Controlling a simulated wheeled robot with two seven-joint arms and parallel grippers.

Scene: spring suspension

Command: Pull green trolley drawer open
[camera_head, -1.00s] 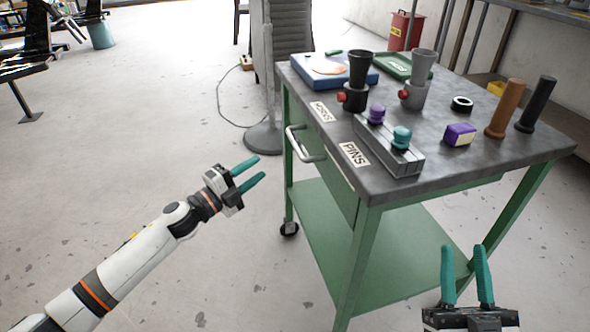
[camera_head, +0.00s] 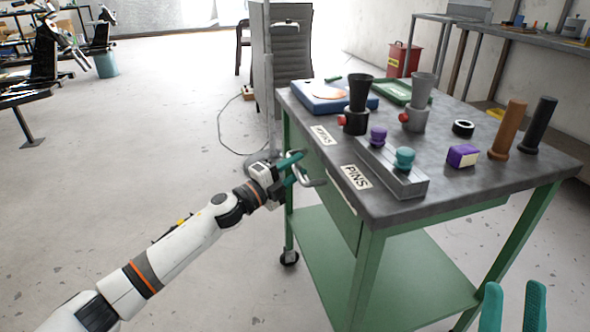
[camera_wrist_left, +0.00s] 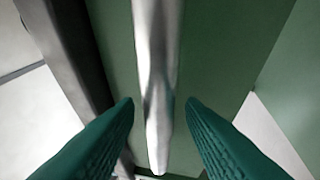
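The green trolley (camera_head: 392,270) stands at the right in the head view, with a dark grey top. Its drawer (camera_head: 338,192) is in the left side and looks closed. The drawer's metal handle (camera_head: 312,181) sticks out from that side. My left gripper (camera_head: 291,168) is at the handle, with teal fingers pointing at the drawer. In the left wrist view the handle bar (camera_wrist_left: 158,75) runs between the two open fingertips (camera_wrist_left: 160,108), with gaps on both sides. My right gripper (camera_head: 514,306) is at the lower right, its teal fingers apart and empty.
A grey stand (camera_head: 268,70) is behind. The floor (camera_head: 180,140) left of the trolley is clear.

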